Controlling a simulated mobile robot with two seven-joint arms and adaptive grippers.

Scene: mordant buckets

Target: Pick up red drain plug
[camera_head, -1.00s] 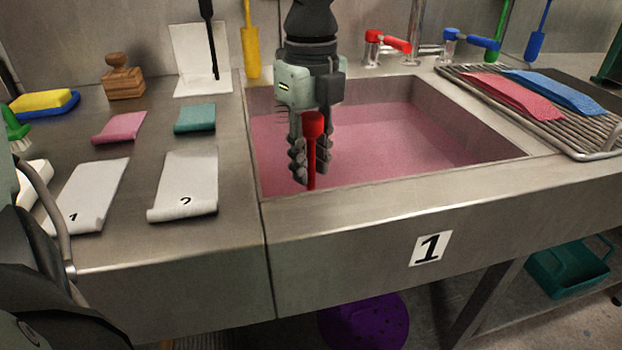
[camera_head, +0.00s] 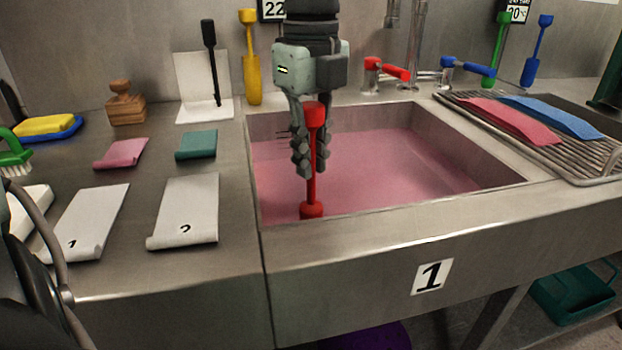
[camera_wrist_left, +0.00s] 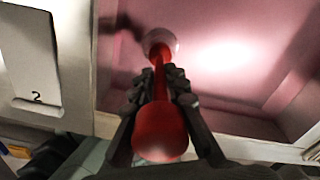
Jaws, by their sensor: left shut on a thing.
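The red drain plug (camera_head: 312,172) is a thin upright rod with a thick knob at the top and a wider plug end at the bottom. My left gripper (camera_head: 311,160) points down over the sink and is shut on the plug's rod. The plug's lower end shows above or at the pink liquid near the sink's front left; I cannot tell if it still touches it. In the left wrist view the plug (camera_wrist_left: 160,132) runs between the fingers, with its knob nearest the camera. My right gripper is not in view.
The sink (camera_head: 480,200) holds pink liquid and has raised walls around the plug. Taps (camera_head: 385,70) stand behind it. A wire rack (camera_head: 590,140) with red and blue cloths is at right. Cloths, a wooden stamp (camera_head: 125,105) and a yellow plunger-like tool (camera_head: 251,60) are at left.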

